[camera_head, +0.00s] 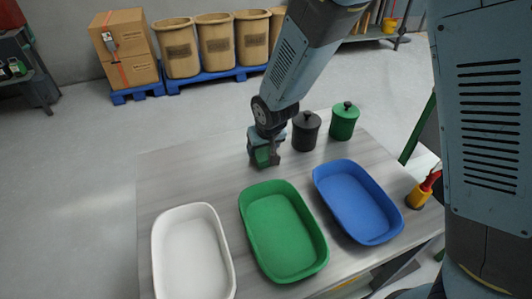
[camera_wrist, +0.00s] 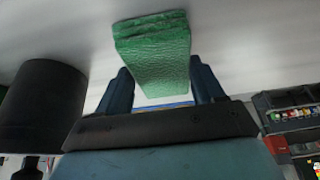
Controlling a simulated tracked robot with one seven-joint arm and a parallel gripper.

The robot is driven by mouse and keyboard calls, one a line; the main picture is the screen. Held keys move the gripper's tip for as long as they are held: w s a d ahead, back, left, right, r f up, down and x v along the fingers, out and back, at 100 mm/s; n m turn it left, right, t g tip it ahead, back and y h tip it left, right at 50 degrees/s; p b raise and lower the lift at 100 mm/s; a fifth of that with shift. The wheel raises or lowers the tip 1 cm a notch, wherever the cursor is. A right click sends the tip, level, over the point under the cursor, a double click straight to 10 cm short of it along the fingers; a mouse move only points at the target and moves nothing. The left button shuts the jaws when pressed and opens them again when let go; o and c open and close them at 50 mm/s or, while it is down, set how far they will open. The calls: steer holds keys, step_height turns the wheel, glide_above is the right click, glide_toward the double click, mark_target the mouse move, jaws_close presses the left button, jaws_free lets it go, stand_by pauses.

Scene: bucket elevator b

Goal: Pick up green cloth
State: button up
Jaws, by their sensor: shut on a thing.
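The green cloth (camera_wrist: 155,55) is folded into a thick block with a wrinkled surface. In the wrist view it sits between the two dark fingers of my gripper (camera_wrist: 162,92), which is shut on it. In the head view my gripper (camera_head: 264,156) is low over the grey table, left of the black canister, and the green cloth (camera_head: 262,155) shows partly between its fingers. I cannot tell whether the cloth touches the table.
White (camera_head: 163,262), green (camera_head: 247,215) and blue (camera_head: 326,191) trays stand along the table's near side. A black canister (camera_head: 305,131) and a green canister (camera_head: 343,121) stand right of my gripper. The table's left part (camera_head: 180,175) is clear.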

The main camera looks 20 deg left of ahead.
mark_target(263, 150)
steer(key=shift+c, duration=0.9)
steer(key=shift+r, duration=0.5)
step_height(263, 150, up, 2)
steer(key=shift+r, duration=0.25)
steer(key=d+r, duration=0.3)
steer(key=s+d+r, duration=0.1)
steer(key=r, duration=0.1)
steer(key=shift+d+r, duration=0.1)
steer(key=shift+d, duration=0.15)
steer(key=s+d+r, duration=0.2)
steer(key=d+r, duration=0.2)
steer(key=d, duration=0.5)
steer(key=shift+r, duration=0.15)
steer(key=shift+d, duration=0.1)
